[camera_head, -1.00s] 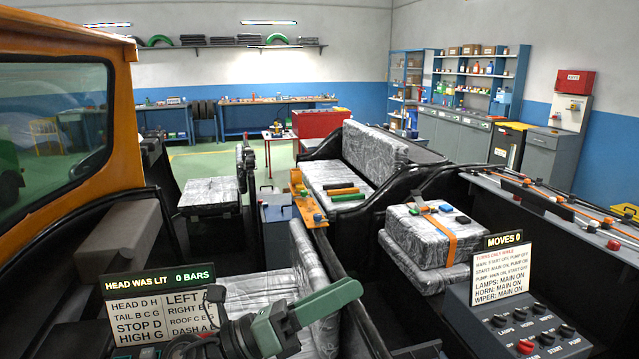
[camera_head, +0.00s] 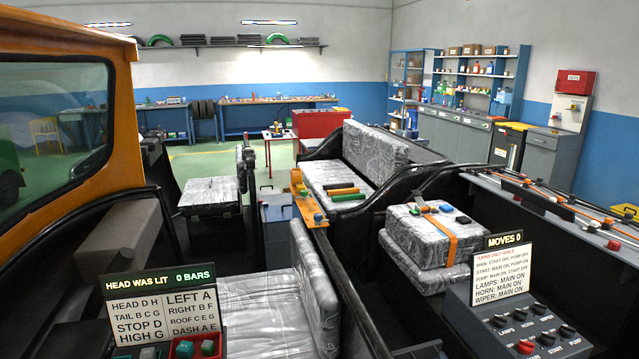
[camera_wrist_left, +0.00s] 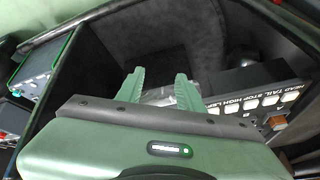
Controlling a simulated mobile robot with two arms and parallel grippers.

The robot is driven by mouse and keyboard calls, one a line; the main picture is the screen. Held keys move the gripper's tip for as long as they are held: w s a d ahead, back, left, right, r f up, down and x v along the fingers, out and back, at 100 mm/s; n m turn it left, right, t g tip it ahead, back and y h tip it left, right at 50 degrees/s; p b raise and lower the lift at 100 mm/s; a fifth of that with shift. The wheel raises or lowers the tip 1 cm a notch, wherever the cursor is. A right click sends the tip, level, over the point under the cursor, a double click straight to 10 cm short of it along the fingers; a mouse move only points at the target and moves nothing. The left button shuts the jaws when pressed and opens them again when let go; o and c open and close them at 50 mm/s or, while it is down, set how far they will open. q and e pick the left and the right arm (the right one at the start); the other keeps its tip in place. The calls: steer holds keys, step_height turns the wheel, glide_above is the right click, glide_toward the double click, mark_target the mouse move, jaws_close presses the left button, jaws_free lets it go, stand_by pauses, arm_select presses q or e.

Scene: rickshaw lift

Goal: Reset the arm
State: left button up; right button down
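My left gripper (camera_wrist_left: 158,82) shows in the left wrist view, with two green fingers spread apart and nothing between them. Beyond the fingers is a dark recess with a grey, plastic-like patch. To its right is a labelled switch panel (camera_wrist_left: 262,104) with a row of pale keys and an orange-brown block. The head view shows neither gripper. There, a sign reading "HEAD WAS LIT 0 BARS" (camera_head: 160,282) stands at the lower left above a lettered card (camera_head: 163,318). My right gripper is in no view now.
Plastic-wrapped seats (camera_head: 270,305) fill the middle. An orange cab frame (camera_head: 128,120) rises at the left. A black rail (camera_head: 345,285) runs between the seats.

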arm_select(q)
steer(key=s+f+g, duration=0.1)
steer(key=s+g, duration=0.1)
steer(key=s, duration=0.4)
step_height(320, 180, down, 37)
steer(key=s+g+b, duration=0.2)
steer(key=s+b, duration=0.1)
steer(key=b, duration=0.4)
steer(key=s+a+f+b, duration=0.2)
steer(key=s+f+b, duration=0.1)
steer(key=s+f, duration=1.1)
steer(key=shift+s+a+f+g, duration=0.3)
steer(key=shift+s+f, duration=0.1)
steer(key=shift+f, duration=0.5)
